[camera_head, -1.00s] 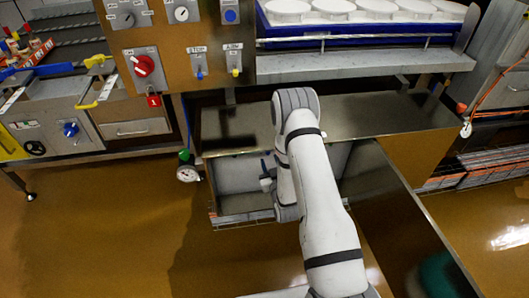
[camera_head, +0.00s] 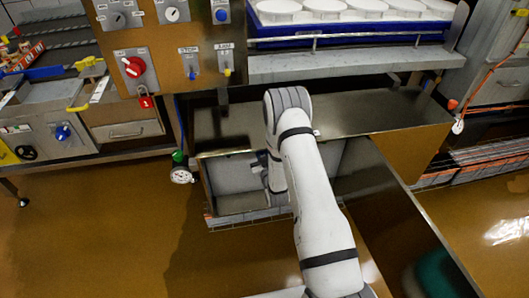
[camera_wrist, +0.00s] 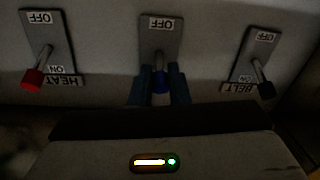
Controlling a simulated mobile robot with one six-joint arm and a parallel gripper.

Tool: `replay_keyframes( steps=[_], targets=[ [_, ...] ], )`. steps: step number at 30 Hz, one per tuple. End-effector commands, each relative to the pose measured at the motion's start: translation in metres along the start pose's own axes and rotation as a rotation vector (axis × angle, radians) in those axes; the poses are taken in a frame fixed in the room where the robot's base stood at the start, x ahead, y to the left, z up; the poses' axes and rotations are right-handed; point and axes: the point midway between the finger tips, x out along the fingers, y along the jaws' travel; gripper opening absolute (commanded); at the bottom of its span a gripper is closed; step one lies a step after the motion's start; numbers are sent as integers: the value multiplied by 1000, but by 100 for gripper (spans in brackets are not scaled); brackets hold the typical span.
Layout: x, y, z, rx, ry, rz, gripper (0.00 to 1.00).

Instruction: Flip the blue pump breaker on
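The blue pump breaker (camera_wrist: 159,84) is the middle of three levers in the dark wrist view. Its plate (camera_wrist: 158,40) reads OFF at the top, upside down; its lower part is hidden. The red HEAT breaker (camera_wrist: 33,79) is at left and the black BELT breaker (camera_wrist: 265,90) at right. In the head view my gripper (camera_head: 266,165) is mostly hidden behind my arm, inside an open grey box.
The open box (camera_head: 226,170) is under a steel counter (camera_head: 360,112). Above left, a wooden panel has a red rotary switch (camera_head: 133,67) and small levers. A pressure gauge (camera_head: 181,175) hangs left of the box. A blue tray (camera_head: 345,42) of white moulds sits on the upper shelf.

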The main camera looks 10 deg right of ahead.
Motion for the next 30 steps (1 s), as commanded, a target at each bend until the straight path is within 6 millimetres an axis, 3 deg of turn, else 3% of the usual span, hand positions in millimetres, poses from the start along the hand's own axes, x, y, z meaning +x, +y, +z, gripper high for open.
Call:
replay_keyframes(
  steps=[5,27,28,30],
  targets=[
    [0,0,0,0,0,-1,0],
    [3,2,-6,8,-124,-23,0],
    [3,2,-6,8,-124,-23,16],
    [3,2,-6,8,-124,-23,22]
  ],
)
